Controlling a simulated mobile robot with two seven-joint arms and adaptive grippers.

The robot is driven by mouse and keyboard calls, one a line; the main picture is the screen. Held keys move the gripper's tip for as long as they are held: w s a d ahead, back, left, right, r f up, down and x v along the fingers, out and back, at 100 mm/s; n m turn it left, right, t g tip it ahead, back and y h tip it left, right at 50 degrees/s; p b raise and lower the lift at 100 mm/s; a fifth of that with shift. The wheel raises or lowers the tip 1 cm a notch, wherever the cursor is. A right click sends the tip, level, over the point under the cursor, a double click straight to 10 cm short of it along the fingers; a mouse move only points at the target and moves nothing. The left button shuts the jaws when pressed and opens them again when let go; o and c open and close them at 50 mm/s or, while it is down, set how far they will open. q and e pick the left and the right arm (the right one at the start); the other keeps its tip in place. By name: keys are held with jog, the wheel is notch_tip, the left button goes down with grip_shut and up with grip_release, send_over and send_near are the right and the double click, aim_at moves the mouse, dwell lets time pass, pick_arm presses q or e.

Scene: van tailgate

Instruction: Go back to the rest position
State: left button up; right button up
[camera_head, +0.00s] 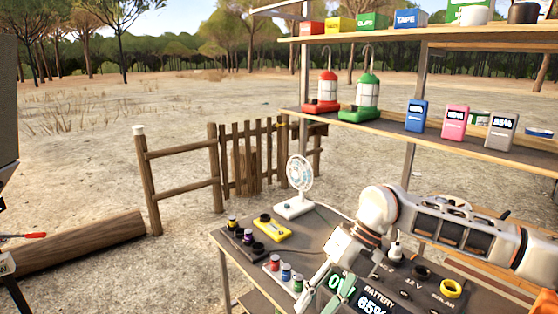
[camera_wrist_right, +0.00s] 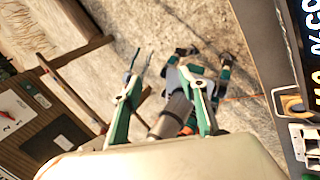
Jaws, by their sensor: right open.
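My right arm comes in from the right in the head view. Its right gripper (camera_head: 327,293) points down at the front edge of the table, in front of the power station (camera_head: 376,300), whose displays read "BATTERY" and "65%". In the right wrist view the gripper (camera_wrist_right: 165,90) has its two green fingers spread apart, with nothing held between them. A dark panel with lit digits (camera_wrist_right: 306,40) shows at the right edge there. My left gripper does not show clearly in either view.
A table (camera_head: 232,262) holds a small fan (camera_head: 298,180), a yellow device (camera_head: 272,228) and several small coloured cells (camera_head: 286,272). Shelves above hold a red lantern (camera_head: 327,92), a green lantern (camera_head: 367,97) and boxed items. Open ground and a wooden fence (camera_head: 182,183) lie to the left.

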jog(key=s+a+r+m+t+y, duration=0.1)
jog(key=s+a+r+m+y, duration=0.2)
jog(key=a+y, duration=0.5)
jog(key=s+a+r+m+y, duration=0.2)
jog(key=s+a+y, duration=0.35)
jog(key=a, duration=0.45)
jog(key=w+d+f+m+t+h, duration=0.45)
jog(key=d+f+m+t, duration=0.35)
jog(key=m, duration=0.3)
jog(key=w+d+f+m+t+h, duration=0.3)
jog(key=d+f+m+t+h, duration=0.2)
jog(key=d+f+m+t, duration=0.4)
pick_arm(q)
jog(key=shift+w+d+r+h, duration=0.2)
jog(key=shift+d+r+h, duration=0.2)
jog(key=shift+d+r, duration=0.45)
pick_arm(e)
jog(key=s+d+f+m+g+h, duration=0.2)
jog(key=s+d+f+m+h, duration=0.1)
jog(key=s+d+f, duration=0.3)
jog(key=s+d+f+m+g+h, duration=0.2)
jog(key=s+d+f+m+h, duration=0.2)
jog(key=s+f, duration=0.5)
jog(key=d+f+m, duration=0.2)
jog(key=d+f, duration=0.1)
jog(key=shift+s+f+h, duration=0.2)
jog(key=shift+s+h, duration=0.1)
jog(key=shift+s, duration=0.05)
